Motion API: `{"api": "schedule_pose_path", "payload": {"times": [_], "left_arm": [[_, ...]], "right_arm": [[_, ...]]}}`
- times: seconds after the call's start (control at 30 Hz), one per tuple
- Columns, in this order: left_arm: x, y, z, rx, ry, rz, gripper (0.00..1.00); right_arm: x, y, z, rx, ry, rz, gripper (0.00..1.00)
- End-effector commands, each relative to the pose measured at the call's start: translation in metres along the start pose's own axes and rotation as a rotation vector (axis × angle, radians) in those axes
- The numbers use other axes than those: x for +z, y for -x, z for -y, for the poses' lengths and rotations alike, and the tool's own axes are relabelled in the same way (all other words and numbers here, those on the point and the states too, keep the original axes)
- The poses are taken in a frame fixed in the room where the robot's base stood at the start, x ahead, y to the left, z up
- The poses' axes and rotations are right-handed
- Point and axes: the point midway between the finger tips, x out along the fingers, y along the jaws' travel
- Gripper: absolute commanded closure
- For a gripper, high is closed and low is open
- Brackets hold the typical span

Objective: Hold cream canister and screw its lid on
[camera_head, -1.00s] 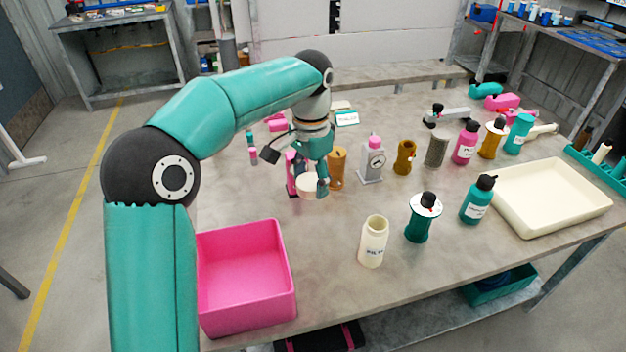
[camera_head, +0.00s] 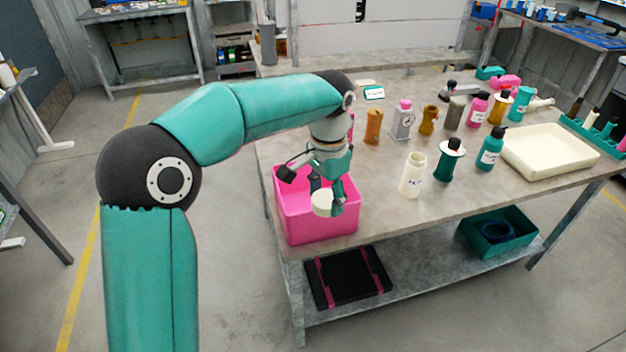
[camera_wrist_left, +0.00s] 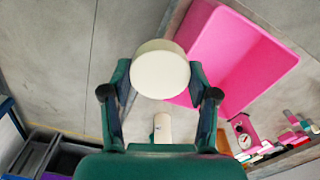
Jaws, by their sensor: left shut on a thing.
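The cream canister (camera_head: 412,178) stands upright near the table's front edge in the head view, with its mouth open and a small label on its side. My left gripper (camera_head: 331,199) is shut on the round cream lid (camera_head: 323,203), which appears in front of the pink bin, left of the canister and apart from it. In the left wrist view the lid (camera_wrist_left: 160,70) sits between the two fingertips with its flat face showing. My right gripper is in neither view.
The pink bin (camera_head: 290,226) stands at the table's front left corner. Right of the canister are a green spool (camera_head: 447,166), a teal bottle (camera_head: 490,150) and a cream tray (camera_head: 550,150). Several bottles and parts stand behind. A teal crate (camera_head: 497,235) is on the lower shelf.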

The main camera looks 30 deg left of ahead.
Motion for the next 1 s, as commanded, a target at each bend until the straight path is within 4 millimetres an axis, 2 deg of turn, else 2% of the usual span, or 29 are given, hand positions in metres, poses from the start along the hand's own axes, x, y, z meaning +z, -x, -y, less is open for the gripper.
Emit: {"api": "schedule_pose_path", "payload": {"times": [0.2,0.4,0.5,0.77,0.97,1.0], "left_arm": [[-0.002,-0.032,-0.040,0.000,-0.024,0.004,0.64],[-0.003,-0.058,-0.065,0.002,0.007,0.003,0.64],[-0.003,-0.066,-0.071,0.003,0.027,0.001,0.64],[-0.004,-0.067,-0.072,0.003,0.034,-0.001,0.64],[-0.005,-0.067,-0.073,0.003,0.032,-0.001,0.64],[-0.005,-0.067,-0.074,0.003,0.031,-0.001,0.64]], "right_arm": [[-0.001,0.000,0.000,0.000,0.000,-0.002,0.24],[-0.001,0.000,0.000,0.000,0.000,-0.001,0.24],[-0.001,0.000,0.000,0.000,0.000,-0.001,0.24],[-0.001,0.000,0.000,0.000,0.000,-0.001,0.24],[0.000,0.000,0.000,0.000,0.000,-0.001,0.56],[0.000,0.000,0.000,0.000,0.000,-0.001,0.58]]}}
